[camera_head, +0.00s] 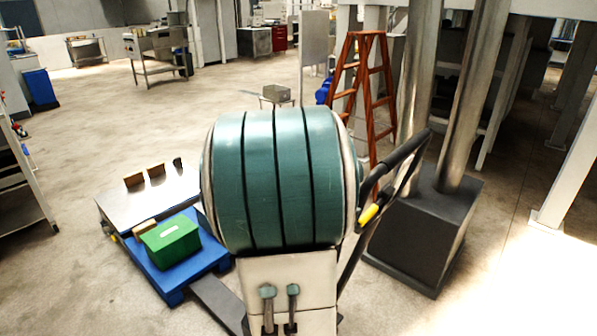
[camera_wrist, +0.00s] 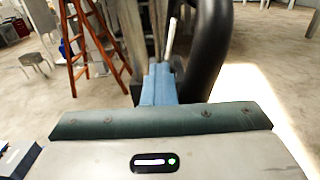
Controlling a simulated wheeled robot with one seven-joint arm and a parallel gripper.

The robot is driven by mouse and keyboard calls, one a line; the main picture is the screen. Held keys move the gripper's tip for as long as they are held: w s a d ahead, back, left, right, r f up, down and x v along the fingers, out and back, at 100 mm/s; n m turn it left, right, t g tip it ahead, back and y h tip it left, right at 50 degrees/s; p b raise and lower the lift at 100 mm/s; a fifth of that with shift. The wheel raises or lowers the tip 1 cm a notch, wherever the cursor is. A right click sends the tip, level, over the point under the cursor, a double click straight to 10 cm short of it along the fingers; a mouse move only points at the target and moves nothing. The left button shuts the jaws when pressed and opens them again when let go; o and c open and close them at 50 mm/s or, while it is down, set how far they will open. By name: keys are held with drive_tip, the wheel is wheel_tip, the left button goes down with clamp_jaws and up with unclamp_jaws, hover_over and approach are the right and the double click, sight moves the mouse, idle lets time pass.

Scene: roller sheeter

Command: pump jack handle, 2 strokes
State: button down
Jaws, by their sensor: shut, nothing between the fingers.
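The jack's black handle (camera_head: 403,154) stands right of centre in the head view, tilted, with a yellow mark low on it. In the wrist view the curved black handle (camera_wrist: 209,45) passes close to the right of the fingers. My gripper (camera_wrist: 160,73) shows there as blue fingers, shut and empty. I cannot tell whether they touch the handle. In the head view the gripper and much of the jack are hidden. A dark fork (camera_head: 218,303) of the jack shows at lower left.
A blue pallet (camera_head: 207,262) with a green box (camera_head: 171,243) stands left. A dark block (camera_head: 420,222) with metal posts stands close right of the handle. A red-brown stepladder (camera_head: 379,100) is behind. Open concrete floor lies at far left and lower right.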

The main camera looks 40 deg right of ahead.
drive_tip(key=s+b, duration=0.2)
drive_tip(key=s, duration=0.1)
drive_tip(key=s+f+b, duration=0.1)
drive_tip(key=s+b, duration=0.1)
drive_tip(key=shift+d, duration=0.2)
drive_tip(key=s+b, duration=0.2)
drive_tip(key=s+f+b, duration=0.1)
drive_tip(key=b, duration=0.1)
drive_tip(key=s+b, duration=0.2)
drive_tip(key=shift+s+d+f, duration=0.25)
drive_tip(key=shift+s, duration=0.05)
